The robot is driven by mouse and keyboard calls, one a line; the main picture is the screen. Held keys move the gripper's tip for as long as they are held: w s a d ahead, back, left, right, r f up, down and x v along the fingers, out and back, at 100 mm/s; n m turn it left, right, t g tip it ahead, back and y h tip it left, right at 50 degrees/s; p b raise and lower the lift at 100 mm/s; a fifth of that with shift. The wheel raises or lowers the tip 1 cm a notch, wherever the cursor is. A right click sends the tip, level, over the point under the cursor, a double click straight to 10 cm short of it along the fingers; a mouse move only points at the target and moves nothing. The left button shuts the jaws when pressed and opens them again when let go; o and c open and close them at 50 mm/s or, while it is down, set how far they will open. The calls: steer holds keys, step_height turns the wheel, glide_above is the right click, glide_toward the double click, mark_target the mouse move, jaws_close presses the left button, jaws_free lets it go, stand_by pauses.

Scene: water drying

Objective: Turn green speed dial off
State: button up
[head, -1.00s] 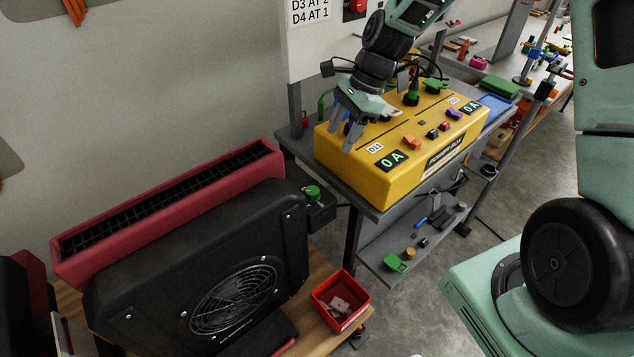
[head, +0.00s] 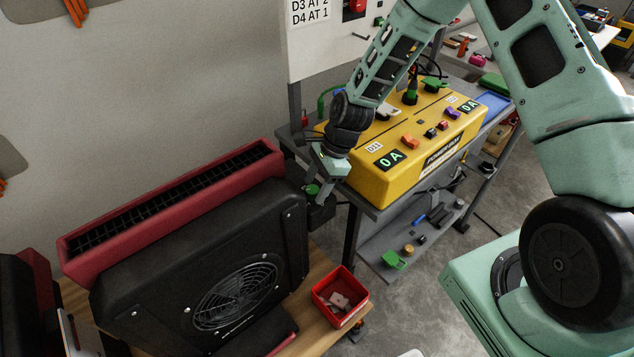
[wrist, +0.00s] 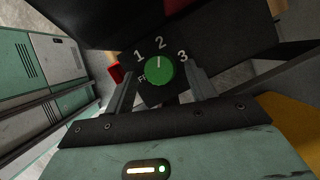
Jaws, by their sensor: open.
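The round green speed dial (head: 312,190) is on a small black box at the right end of the black blower. In the wrist view the green dial (wrist: 159,72) shows a white mark pointing toward the 2. The labels 1, 2 and 3 curve above it, and a partly hidden "FF" is at its left. My gripper (wrist: 160,75) is open, with one finger on each side of the dial. I cannot tell whether the fingers touch it. In the head view my gripper (head: 322,195) is at the dial and partly covers the box.
The black blower (head: 200,265) with its red top (head: 170,200) stands on a wooden table. A yellow power box (head: 385,180) sits on a grey bench just right of my gripper. A red bin (head: 341,297) is on the table's right corner.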

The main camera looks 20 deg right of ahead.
steer(key=c, duration=1)
steer(key=shift+o, duration=0.2)
steer(key=n, duration=0.1)
steer(key=n+g, duration=0.1)
steer(key=n, duration=0.1)
steer(key=shift+w+n+g, duration=0.25)
steer(key=shift+n+g, duration=0.05)
steer(key=shift+n, duration=0.1)
steer(key=n, duration=0.2)
steer(key=n+g+h, duration=0.1)
steer(key=shift+w+a+n+b, duration=0.2)
steer(key=shift+n+b, duration=0.1)
steer(key=shift+n, duration=0.1)
steer(key=n, duration=0.2)
steer(key=n+g+h, duration=0.1)
steer(key=n, duration=0.1)
steer(key=shift+w+a+b, duration=0.15)
steer(key=shift+w+b, duration=0.05)
steer(key=shift+b, duration=0.15)
steer(key=shift+a+n+g+h, duration=0.1)
steer(key=shift+n+g+h, duration=0.35)
steer(key=shift+n, duration=1.15)
steer(key=shift+h, duration=0.25)
